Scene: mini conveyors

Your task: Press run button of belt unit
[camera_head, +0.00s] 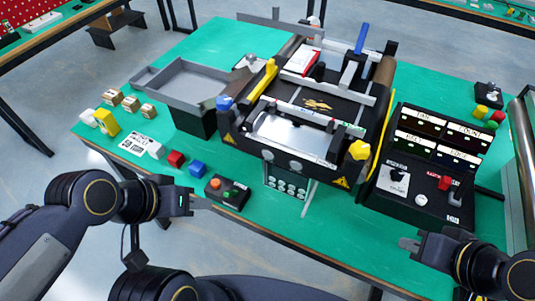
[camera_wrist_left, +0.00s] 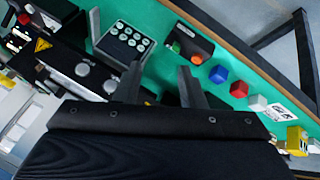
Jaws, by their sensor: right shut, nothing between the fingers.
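The belt unit (camera_head: 322,102) stands mid-table, with a dark belt, grey rails, and yellow and blue parts. A small black button box (camera_head: 227,193) with an orange-red button (camera_head: 215,183) and a green button (camera_head: 230,194) sits in front of it near the table edge. In the left wrist view the button box (camera_wrist_left: 189,43) lies beyond the fingers. My left gripper (camera_head: 206,203) is just left of and in front of the box; its fingers (camera_wrist_left: 160,68) are apart and empty. My right gripper (camera_head: 408,243) is shut and empty, in front of the control panel (camera_head: 412,203).
Red (camera_head: 176,159), blue (camera_head: 197,170) and white (camera_head: 156,150) cubes lie left of the button box. A grey tray (camera_head: 182,78) stands behind them. A keypad (camera_head: 287,183) is right of the box. The control panel carries a red knob and lever.

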